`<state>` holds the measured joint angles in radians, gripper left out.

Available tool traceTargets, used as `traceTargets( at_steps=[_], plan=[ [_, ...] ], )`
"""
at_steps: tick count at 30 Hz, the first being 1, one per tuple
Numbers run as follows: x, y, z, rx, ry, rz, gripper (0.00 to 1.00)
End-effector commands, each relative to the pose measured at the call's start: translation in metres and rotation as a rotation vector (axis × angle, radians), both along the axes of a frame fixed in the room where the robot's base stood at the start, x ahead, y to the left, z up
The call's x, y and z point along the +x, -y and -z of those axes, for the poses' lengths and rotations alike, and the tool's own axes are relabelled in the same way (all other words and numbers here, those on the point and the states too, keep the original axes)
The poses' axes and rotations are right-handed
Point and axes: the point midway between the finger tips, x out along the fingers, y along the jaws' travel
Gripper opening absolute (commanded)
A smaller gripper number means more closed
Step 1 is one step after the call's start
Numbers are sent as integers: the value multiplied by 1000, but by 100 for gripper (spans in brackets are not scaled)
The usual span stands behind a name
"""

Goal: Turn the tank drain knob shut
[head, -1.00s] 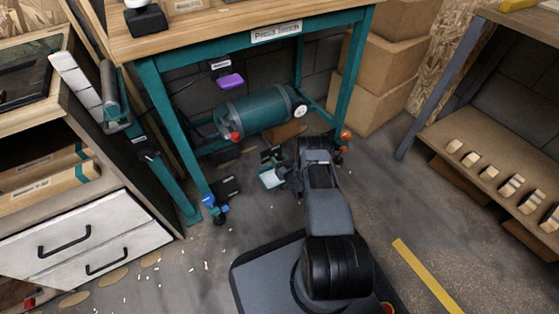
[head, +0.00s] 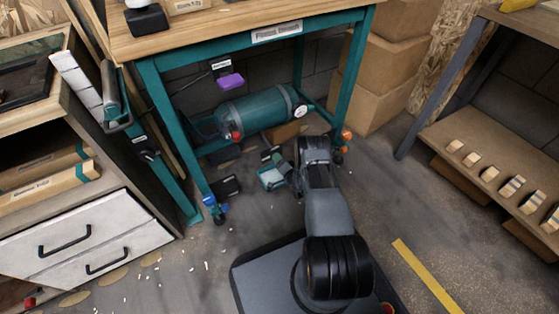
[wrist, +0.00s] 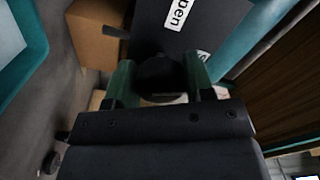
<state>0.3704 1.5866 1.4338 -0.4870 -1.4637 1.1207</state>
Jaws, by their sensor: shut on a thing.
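The teal tank (head: 255,112) lies on its side under the workbench in the head view. In the wrist view my gripper (wrist: 158,78) has its two green fingers on either side of a dark round knob (wrist: 158,72), shut on it. A dark plate (wrist: 185,30) behind the knob carries a white label, of which only "pen" can be read. In the head view my own arm hides the fingers and the drain knob. The knob's turn angle is too dark to tell.
The teal workbench legs (head: 172,140) stand around the tank. Cardboard boxes (head: 375,85) are stacked behind on the right. Open floor (head: 400,200) lies to the right of my arm.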

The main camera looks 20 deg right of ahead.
Motion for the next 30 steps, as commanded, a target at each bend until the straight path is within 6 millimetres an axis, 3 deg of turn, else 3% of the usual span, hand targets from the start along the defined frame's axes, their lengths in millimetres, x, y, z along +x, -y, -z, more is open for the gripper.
traceTargets(
  at_steps=[13, 30],
  plan=[
    [0, -1, 0, 266, -31, -2, 25],
    [0, -1, 0, 335, -40, -3, 25]
  ],
)
